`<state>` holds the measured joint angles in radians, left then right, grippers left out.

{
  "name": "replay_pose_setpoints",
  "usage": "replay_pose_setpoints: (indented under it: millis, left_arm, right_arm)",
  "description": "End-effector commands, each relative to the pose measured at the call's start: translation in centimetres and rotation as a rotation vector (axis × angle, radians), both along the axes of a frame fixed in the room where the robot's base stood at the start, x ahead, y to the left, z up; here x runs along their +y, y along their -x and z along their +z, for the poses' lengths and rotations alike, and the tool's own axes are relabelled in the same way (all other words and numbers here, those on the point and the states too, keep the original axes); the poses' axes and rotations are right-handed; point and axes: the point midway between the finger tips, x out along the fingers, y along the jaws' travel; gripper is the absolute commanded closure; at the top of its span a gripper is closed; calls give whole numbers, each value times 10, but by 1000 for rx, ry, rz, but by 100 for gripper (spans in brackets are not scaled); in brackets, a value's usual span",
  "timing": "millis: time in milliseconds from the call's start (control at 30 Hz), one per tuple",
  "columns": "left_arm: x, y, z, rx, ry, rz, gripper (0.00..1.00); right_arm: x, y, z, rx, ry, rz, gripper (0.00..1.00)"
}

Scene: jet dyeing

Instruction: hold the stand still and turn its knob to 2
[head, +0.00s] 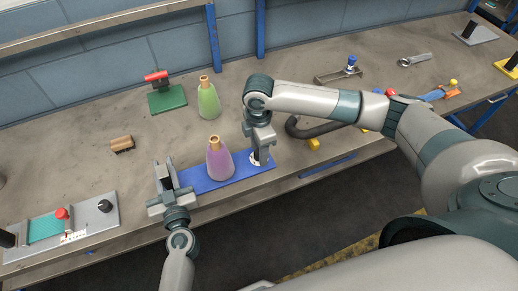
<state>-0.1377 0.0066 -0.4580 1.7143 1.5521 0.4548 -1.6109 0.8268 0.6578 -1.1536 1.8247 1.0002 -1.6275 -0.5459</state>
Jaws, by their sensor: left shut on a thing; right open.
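The blue stand (200,181) lies flat near the table's front edge, with a purple bottle (220,160) with an orange top over its middle. My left gripper (165,178) is shut at the stand's left end; the part between its fingers is mostly hidden. At the right end is a white dial (267,162) with marks too small to read. My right gripper (258,152) points down over this dial, open, with its fingers at the knob. The knob is mostly hidden by the fingers, so its setting cannot be told.
A green bottle (208,100) and a green block with a red handle (167,98) stand behind. A brush (122,144) lies to the left, and a grey plate (103,218) with a black knob at front left. A dark curved tube (310,131) lies right of the stand.

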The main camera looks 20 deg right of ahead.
Motion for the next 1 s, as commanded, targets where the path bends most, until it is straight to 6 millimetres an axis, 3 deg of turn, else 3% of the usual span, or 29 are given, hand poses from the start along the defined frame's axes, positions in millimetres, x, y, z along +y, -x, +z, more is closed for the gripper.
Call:
replay_pose_setpoints:
  millis: [133, 300, 667, 1000]
  left_arm:
    - [0, 0, 1, -1, 0, 0, 100]
    - [0, 0, 1, -1, 0, 0, 100]
    - [0, 0, 1, -1, 0, 0, 100]
    - [0, 0, 0, -1, 0, 0, 100]
  right_arm:
    - [0, 0, 0, 0, 0, 0, 55]
    - [0, 0, 0, 0, 0, 0, 96]
    - [0, 0, 1, 0, 0, -25, 97]
    - [1, 0, 0, 1, -2, -182, 97]
